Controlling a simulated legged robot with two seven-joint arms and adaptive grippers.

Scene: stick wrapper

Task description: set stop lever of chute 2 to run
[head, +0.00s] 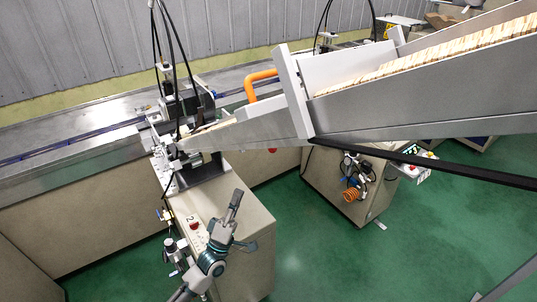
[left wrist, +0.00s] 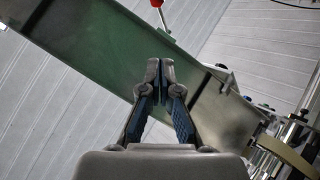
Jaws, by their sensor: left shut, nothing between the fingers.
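The metal chute (head: 420,98) slopes down from the upper right to the machine head on the cabinet (head: 240,215) marked 2. Pale sticks (head: 440,50) lie in it. A lever with a red grip (left wrist: 157,3) shows at the top edge of the left wrist view, by the chute's underside (left wrist: 100,50); its setting cannot be read. A small red spot (head: 272,150) below the chute in the head view may be its knob. My left gripper (head: 236,194) is shut and empty, below the chute in front of the cabinet. In the wrist view its fingertips (left wrist: 160,68) are apart from the lever.
A red button (head: 195,226) sits on the cabinet top. An orange guard (head: 260,82) stands behind the chute. A dark bar (head: 430,165) crosses at right. A second cabinet (head: 335,185) with cables stands further right. Green floor (head: 310,250) is free between and before them.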

